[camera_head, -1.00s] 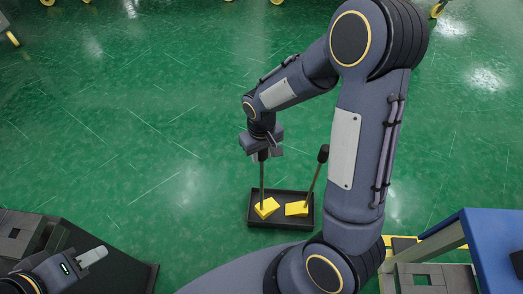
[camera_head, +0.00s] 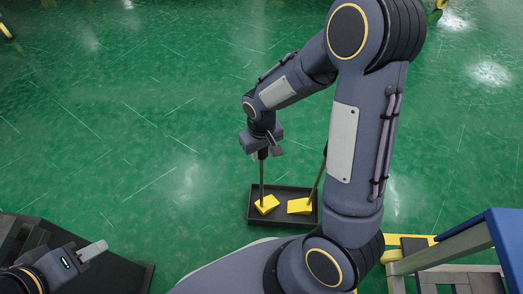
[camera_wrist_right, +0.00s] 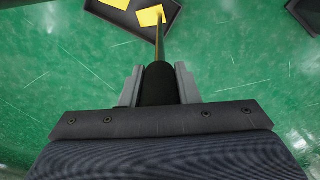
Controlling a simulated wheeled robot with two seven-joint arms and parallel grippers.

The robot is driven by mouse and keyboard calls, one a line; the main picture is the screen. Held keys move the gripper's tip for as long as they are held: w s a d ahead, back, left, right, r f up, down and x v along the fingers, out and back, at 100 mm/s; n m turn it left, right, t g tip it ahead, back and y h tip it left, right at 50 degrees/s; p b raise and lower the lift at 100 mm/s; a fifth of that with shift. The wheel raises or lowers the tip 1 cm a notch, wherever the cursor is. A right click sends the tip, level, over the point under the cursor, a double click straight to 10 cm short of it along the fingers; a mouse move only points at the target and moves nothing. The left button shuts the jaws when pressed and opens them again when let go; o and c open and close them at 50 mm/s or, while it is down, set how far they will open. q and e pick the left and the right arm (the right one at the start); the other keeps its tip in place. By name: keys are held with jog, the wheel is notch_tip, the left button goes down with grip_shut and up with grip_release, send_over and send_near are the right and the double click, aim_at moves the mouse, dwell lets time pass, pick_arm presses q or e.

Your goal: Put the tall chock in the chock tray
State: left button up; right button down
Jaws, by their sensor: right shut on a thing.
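My right gripper (camera_head: 263,153) is shut on the black grip (camera_wrist_right: 157,85) of a tall-handled yellow chock (camera_head: 266,204). The handle hangs down, and the chock is over the left part of the black tray (camera_head: 250,221). I cannot tell whether it touches the tray floor. A second yellow chock (camera_head: 300,206) is in the right part of the tray; its leaning handle goes behind my right arm. In the right wrist view, the held chock (camera_wrist_right: 149,16) is at the far end of the handle. My left gripper (camera_head: 92,251) is at the lower left, away from the tray.
Green floor around the tray is clear on the left and far side. A blue-topped frame (camera_head: 455,242) stands at the lower right, with grey and yellow parts beside it. A dark platform (camera_head: 125,272) is at the lower left. Wheels show at the far edge.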

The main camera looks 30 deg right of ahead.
jog(key=c, duration=1.1)
grip_release()
jog(key=shift+f, duration=0.1)
notch_tip(320, 180, up, 11)
jog(key=p, duration=0.4)
jog(key=shift+r+p, duration=0.2)
jog(key=shift+p, duration=0.15)
jog(key=shift+s+r, duration=0.15)
jog(key=shift+r, duration=0.5)
jog(key=s+r+m+t+y, duration=0.1)
jog(key=s+r+t+y, duration=0.1)
jog(key=s+r, duration=0.3)
jog(key=s+r+m+t+y, duration=0.1)
jog(key=s+r+t, duration=0.2)
jog(key=s, duration=0.8)
notch_tip(320, 180, up, 2)
jog(key=shift+a+t+y, duration=0.3)
jog(key=shift+a+y, duration=0.05)
jog(key=shift+y, duration=0.05)
